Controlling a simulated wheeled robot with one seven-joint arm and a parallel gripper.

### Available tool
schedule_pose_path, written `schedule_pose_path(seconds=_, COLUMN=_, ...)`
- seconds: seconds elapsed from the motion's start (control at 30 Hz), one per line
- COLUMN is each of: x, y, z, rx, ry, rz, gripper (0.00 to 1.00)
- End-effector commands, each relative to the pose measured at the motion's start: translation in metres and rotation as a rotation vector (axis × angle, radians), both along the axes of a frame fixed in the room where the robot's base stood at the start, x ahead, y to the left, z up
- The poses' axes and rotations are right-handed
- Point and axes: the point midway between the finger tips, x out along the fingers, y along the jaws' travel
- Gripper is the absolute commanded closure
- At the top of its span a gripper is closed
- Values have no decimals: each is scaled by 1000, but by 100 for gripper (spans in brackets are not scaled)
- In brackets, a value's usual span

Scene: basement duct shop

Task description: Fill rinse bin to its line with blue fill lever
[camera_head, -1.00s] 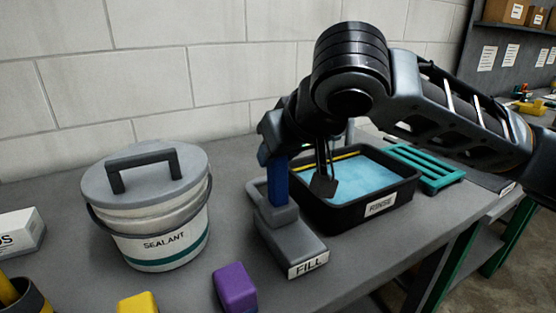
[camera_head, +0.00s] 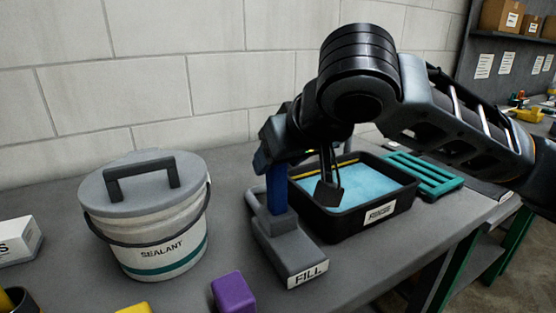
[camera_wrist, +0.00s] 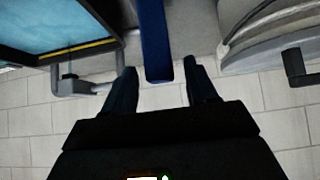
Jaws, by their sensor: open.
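The blue fill lever (camera_head: 277,188) stands upright on a grey base labelled FILL (camera_head: 292,255) on the bench. The black rinse bin (camera_head: 377,214) sits just right of it, holding light blue liquid (camera_head: 362,188) up near a yellow line (camera_head: 340,164) on its far inner wall. In the wrist view the lever (camera_wrist: 154,40) lies between the two open fingers of my gripper (camera_wrist: 160,85), with a gap on each side. In the head view my gripper (camera_head: 272,150) is at the lever's top, its fingers partly hidden by my arm.
A sealant bucket (camera_head: 160,240) with a grey lid stands left of the lever. A purple block (camera_head: 233,293) and a yellow block (camera_head: 134,309) lie at the front. A green rack (camera_head: 425,173) is right of the bin. A block wall closes the back.

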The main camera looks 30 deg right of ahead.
Motion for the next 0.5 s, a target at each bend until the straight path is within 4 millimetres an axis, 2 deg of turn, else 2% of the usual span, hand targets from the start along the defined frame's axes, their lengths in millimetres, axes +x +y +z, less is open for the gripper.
schedule_pose_path(seconds=0.3, x=-36, y=1, z=37, rx=2, ry=-2, rz=4, gripper=43)
schedule_pose_path(seconds=0.5, x=-47, y=1, z=46, rx=1, ry=0, rz=2, gripper=43)
